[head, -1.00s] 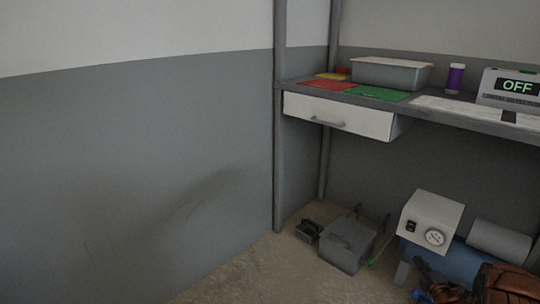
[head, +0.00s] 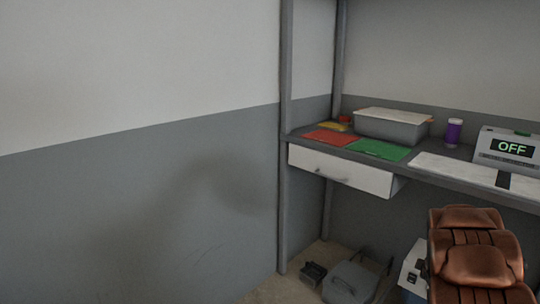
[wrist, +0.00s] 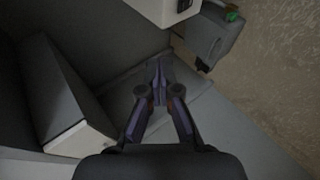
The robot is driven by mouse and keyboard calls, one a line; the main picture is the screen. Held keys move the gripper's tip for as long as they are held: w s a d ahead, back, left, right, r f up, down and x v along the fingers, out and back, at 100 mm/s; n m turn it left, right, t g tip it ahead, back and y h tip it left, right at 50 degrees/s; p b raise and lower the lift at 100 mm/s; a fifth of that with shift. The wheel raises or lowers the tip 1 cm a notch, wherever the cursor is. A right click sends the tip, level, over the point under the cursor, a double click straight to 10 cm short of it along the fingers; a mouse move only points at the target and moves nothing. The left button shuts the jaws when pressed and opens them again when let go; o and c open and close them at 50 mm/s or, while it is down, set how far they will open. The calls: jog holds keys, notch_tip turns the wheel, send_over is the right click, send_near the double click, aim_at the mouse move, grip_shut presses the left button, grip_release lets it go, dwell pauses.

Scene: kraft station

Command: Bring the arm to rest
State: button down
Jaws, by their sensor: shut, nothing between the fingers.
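My gripper (wrist: 158,82) shows in the wrist view, with its fingers together and nothing between them. It hangs in free air in front of grey surfaces, with floor at the right of that view.
The bench (head: 453,171) holds a grey box (head: 390,128), red mat (head: 331,138), green mat (head: 379,150), purple bottle (head: 454,132) and a device reading OFF (head: 508,149). Its white drawer (head: 340,170) looks shut. A grey case (head: 350,283) stands on the floor below.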

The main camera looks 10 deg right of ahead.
jog(key=s+a+r+m+g+y+p, duration=0.15)
jog(key=s+a+r+p, duration=0.25)
jog(key=a+r, duration=0.4)
jog(key=s+a+r+m+g+p, duration=0.25)
jog(key=s+a+r+p, duration=0.2)
jog(key=a+r, duration=0.25)
jog(key=s+a+r+m+g+y+p, duration=0.1)
jog(key=s+a+r+m+g+p, duration=0.15)
jog(key=s+a+r+p, duration=0.4)
jog(key=s+a+r+m+g+y+p, duration=0.1)
jog(key=s+a+r+p, duration=0.1)
jog(key=s+a+r, duration=0.2)
jog(key=s+a+r+g+y+p, duration=0.1)
jog(key=s+a+r, duration=0.4)
jog(key=s+a, duration=0.6)
jog(key=s+a+r+m+g+y+p, duration=0.1)
jog(key=s+a+r+g+p, duration=0.1)
jog(key=s+a+r+p, duration=0.2)
jog(key=s+a+r, duration=0.1)
jog(key=s+a, duration=0.2)
jog(key=shift+s+a+m, duration=0.35)
jog(key=shift+s+a, duration=0.05)
jog(key=shift+r+y, duration=0.1)
jog(key=shift+y, duration=0.15)
